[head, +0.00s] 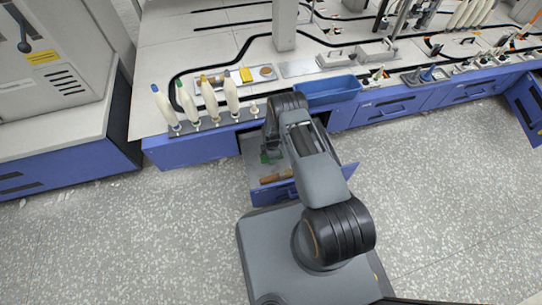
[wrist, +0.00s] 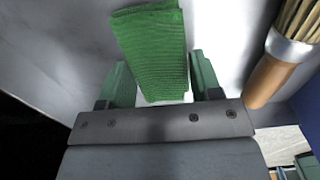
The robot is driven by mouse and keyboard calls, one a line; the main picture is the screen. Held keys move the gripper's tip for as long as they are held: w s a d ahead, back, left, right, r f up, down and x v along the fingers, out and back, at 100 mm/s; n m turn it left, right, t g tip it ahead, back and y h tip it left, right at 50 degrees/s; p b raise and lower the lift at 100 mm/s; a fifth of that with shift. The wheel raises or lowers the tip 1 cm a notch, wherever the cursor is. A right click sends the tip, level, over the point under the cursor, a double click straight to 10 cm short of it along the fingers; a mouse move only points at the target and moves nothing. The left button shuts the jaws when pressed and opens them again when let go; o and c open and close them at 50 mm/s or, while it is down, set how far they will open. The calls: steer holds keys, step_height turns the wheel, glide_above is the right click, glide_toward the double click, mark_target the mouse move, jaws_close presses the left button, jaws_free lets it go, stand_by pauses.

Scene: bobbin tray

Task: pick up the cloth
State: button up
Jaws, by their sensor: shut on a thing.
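The green ribbed cloth (wrist: 152,40) lies between the two fingers of my gripper (wrist: 160,78) in the wrist view. My gripper is shut on the cloth, which reaches out past the fingertips. In the head view my gripper is down in the open drawer, and a bit of green shows there below the arm; I cannot tell there whether it is cloth or finger. Whether the cloth touches the drawer floor is unclear.
A brush (wrist: 272,75) with a wooden handle lies close at the right in the open drawer (head: 262,196). Above the drawer, the bench top holds a blue bin (head: 335,93), several white bobbins (head: 209,99) and a metal tray with a yellow item.

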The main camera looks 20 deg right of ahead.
step_height(320, 180, up, 3)
steer(key=shift+f+p, duration=0.1)
steer(key=shift+p, duration=0.45)
steer(key=s+d+r+p, duration=0.6)
steer(key=d+r, duration=0.3)
steer(key=d, duration=0.3)
steer(key=shift+s+d+r, duration=0.2)
steer(key=shift+s+r, duration=0.05)
steer(key=shift+s, duration=0.1)
